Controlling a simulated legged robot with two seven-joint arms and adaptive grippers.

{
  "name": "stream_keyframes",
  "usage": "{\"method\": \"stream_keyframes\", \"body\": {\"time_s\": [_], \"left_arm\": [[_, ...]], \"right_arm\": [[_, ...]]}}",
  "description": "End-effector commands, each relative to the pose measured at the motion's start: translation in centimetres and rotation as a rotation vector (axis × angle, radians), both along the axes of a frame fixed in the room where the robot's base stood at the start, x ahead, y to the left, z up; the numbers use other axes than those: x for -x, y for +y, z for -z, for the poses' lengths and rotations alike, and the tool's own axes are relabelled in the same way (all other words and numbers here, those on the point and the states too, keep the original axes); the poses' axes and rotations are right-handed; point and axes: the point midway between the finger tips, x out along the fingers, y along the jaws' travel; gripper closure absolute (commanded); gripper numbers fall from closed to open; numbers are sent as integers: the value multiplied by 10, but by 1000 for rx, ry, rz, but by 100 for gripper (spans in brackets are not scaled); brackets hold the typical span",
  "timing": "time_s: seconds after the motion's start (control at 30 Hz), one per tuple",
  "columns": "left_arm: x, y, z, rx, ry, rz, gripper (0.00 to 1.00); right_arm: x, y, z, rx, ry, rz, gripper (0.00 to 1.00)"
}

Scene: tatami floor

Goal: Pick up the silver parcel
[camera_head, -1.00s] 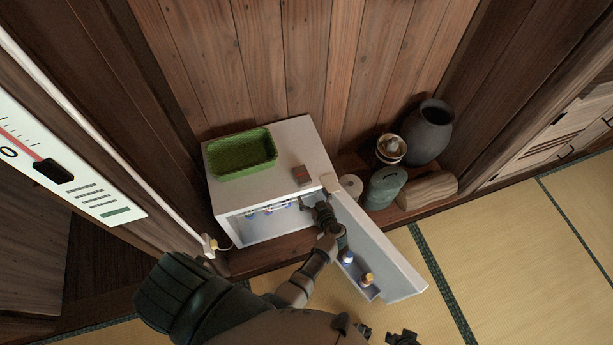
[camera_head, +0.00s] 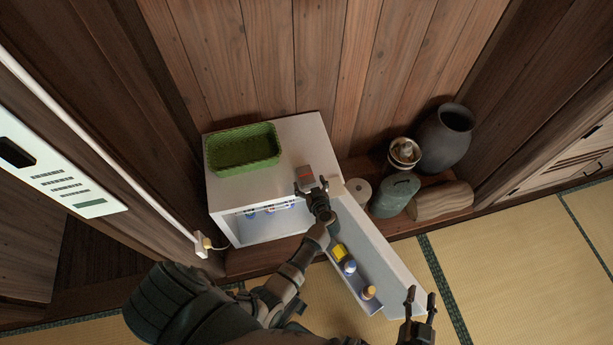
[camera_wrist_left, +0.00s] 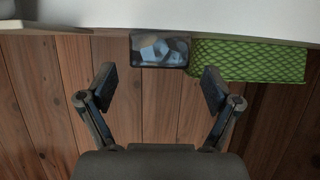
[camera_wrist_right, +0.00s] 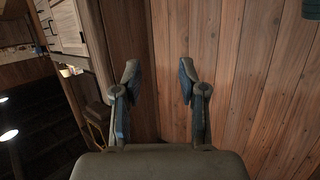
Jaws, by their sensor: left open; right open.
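A small box-shaped parcel (camera_head: 304,172) lies on top of the white fridge (camera_head: 290,140), near its front right edge. It looks reddish-grey from above. In the left wrist view the parcel (camera_wrist_left: 160,49) shows a shiny, silvery, faceted face. My left gripper (camera_head: 310,185) is open and empty at the fridge's front edge, with the parcel just beyond its fingertips. In the left wrist view the parcel is lined up between the spread fingers (camera_wrist_left: 159,75). My right gripper (camera_head: 421,294) is open and empty, low on the right, and faces wooden planks in its own view (camera_wrist_right: 158,64).
A green basket (camera_head: 243,148) sits left of the parcel on the fridge. The fridge door (camera_head: 385,250) stands open, with bottles and a yellow item in its rack. A green canister (camera_head: 394,195), log (camera_head: 441,201) and dark vase (camera_head: 446,139) stand at right.

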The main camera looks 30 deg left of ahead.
Motion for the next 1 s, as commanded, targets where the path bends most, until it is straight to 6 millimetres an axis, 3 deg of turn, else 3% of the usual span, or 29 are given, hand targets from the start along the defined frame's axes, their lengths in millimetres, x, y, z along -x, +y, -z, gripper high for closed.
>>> {"method": "stream_keyframes", "body": {"time_s": [0.27,0.53,0.8,1.0], "left_arm": [[-3,8,7,2,2,0,10],[-11,22,21,7,3,-1,10],[-22,33,26,0,3,0,10],[-27,40,27,2,0,0,10]], "right_arm": [[-8,8,-16,-30,-123,-3,58],[-13,18,-59,-121,-436,-8,58],[3,13,-99,-226,-750,-4,58],[16,12,-117,-268,-887,-1,58]]}}
